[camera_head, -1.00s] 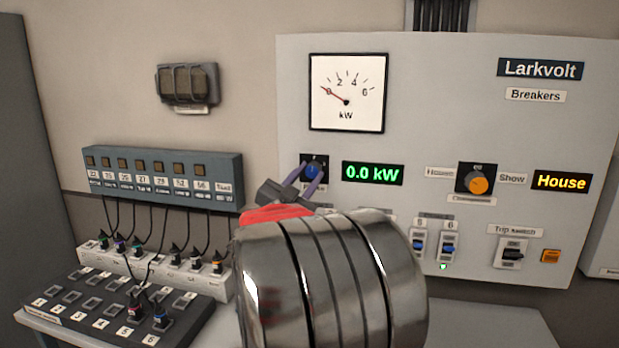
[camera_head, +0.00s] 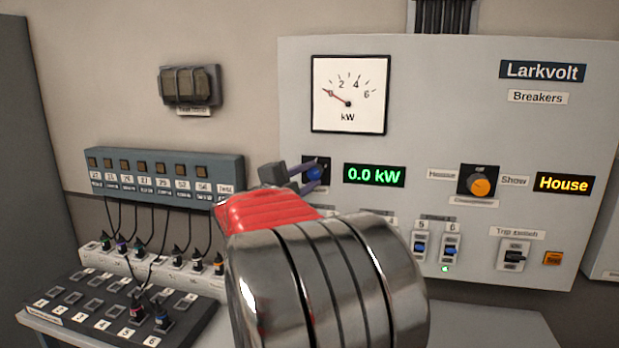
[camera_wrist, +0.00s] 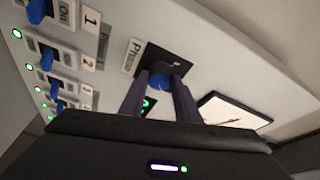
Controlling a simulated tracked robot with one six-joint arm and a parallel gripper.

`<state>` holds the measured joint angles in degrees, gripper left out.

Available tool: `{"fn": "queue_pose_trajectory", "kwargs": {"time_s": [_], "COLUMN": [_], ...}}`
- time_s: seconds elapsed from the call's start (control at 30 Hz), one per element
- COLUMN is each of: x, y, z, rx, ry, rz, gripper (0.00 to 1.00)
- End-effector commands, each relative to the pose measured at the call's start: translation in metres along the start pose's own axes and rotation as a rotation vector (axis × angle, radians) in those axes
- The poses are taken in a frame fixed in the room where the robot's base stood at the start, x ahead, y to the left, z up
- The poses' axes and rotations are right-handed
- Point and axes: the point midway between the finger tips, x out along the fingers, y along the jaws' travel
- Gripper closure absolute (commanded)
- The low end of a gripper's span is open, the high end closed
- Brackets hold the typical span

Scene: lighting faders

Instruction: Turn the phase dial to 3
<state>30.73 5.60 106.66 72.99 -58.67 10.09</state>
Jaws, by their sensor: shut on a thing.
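The phase dial is a blue knob on a black square plate, and it shows in the head view (camera_head: 315,173) on the grey panel, left of the green 0.0 kW display. In the wrist view the blue knob (camera_wrist: 160,80) sits between the two finger tips, beside a "Phase" label. My gripper (camera_head: 308,176) is shut on the knob, with the fingers coming from the lower left. It also shows in the wrist view (camera_wrist: 162,84). The dial's numbers and pointer are mostly hidden or too small to read.
The kW meter (camera_head: 350,94) is above the dial and its needle rests near 0. An orange selector knob (camera_head: 481,185) is to the right. Breaker switches (camera_head: 450,247) sit below. A patch bay with cables (camera_head: 163,176) is at the left.

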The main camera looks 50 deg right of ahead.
Motion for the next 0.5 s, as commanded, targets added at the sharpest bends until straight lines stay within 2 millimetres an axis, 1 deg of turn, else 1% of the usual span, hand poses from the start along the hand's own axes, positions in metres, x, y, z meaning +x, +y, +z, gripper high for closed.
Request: {"fn": "queue_pose_trajectory", "kwargs": {"time_s": [0.03, 0.23, 0.5], "x": [-0.0003, -0.0002, 0.0001], "y": [0.0034, 0.0036, 0.0039], "z": [0.0032, 0.0027, 0.0022], "rx": [0.011, 0.046, 0.049], "ry": [-0.008, -0.009, -0.008], "rz": [0.011, 0.023, 0.025], "gripper": [0.93, 0.93, 0.93]}}
